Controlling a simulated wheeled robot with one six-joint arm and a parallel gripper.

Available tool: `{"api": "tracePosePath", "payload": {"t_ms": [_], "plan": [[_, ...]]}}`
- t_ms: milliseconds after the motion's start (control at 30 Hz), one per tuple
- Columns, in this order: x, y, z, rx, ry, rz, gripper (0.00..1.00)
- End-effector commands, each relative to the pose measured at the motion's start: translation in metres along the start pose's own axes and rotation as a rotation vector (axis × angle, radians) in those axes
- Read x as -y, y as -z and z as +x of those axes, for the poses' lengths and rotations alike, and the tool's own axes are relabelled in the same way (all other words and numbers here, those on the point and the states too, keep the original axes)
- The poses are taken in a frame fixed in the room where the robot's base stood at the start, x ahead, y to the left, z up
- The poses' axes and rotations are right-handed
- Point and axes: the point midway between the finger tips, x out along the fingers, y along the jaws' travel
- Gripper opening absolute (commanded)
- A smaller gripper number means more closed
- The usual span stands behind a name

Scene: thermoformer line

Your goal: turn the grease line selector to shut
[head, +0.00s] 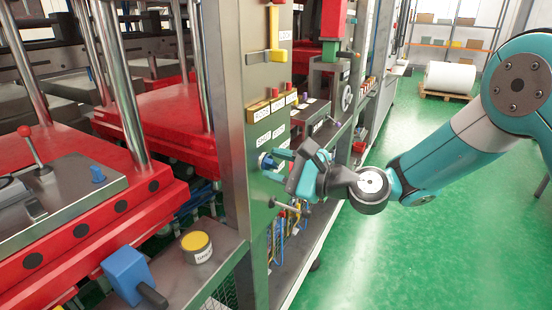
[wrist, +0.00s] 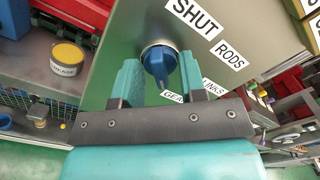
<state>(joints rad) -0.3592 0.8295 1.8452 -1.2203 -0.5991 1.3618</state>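The grease line selector is a blue knob (wrist: 160,62) on a grey panel (wrist: 128,35), seen in the wrist view and, partly covered, in the head view (head: 265,160). The labels SHUT (wrist: 195,14), RODS (wrist: 229,54), LINKS and one partly hidden label are set around it. SHUT lies above and to the right of the knob. The knob's narrow grip runs downward in the wrist view, away from SHUT. My gripper (wrist: 158,80) is open, with one teal finger on each side of the knob. I cannot tell whether either finger touches it.
A yellow-lidded tin marked GREASE (wrist: 66,58) stands on the ledge left of the panel. A bare lever (head: 291,207) sticks out below my gripper. A yellow handle (head: 272,40) and labelled buttons (head: 277,103) are higher up. The green floor (head: 440,240) at right is open.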

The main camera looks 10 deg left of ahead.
Motion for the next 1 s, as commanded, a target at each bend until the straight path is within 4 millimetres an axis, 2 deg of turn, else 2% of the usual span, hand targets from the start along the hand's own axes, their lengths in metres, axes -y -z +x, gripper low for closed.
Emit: {"api": "tracePosePath", "payload": {"t_ms": [333, 367, 500, 533, 1000], "plan": [[-0.0002, 0.0005, 0.0051, -0.001, 0.000, -0.001, 0.38], [-0.0001, 0.0004, 0.0050, -0.001, 0.000, -0.001, 0.34], [-0.0001, 0.0003, 0.0049, -0.001, 0.000, -0.001, 0.02], [-0.0001, 0.0003, 0.0049, -0.001, 0.000, -0.001, 0.00], [-0.0022, 0.0018, 0.0047, 0.001, 0.000, -0.083, 0.00]]}}
